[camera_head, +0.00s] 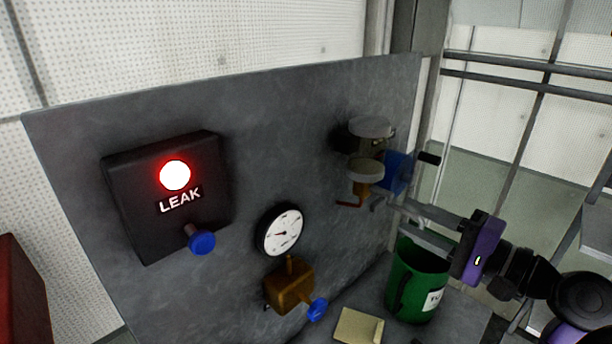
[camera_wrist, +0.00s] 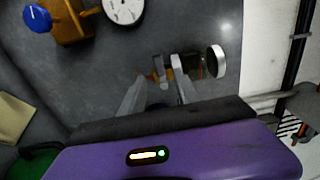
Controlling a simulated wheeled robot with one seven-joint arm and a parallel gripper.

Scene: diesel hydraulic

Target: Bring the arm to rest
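My arm reaches in from the right in the head view. My gripper (camera_head: 402,218) has a purple body and points left toward the grey panel (camera_head: 240,120). In the wrist view its two grey fingers (camera_wrist: 158,72) stand apart with nothing seen held between them. Beyond the fingertips is a valve fitting on the panel with grey round caps (camera_head: 366,168), a red lever and a blue part (camera_head: 396,172). The fingers partly cover this fitting in the wrist view; I cannot tell whether they touch it.
A black box with a lit red lamp (camera_head: 175,175) reads LEAK. Below are a round gauge (camera_head: 280,230) and a brass valve (camera_head: 288,288) with a blue knob. A green bucket (camera_head: 416,282) stands under my gripper, beside a tan pad (camera_head: 359,326). Metal rails (camera_head: 530,65) run behind at right.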

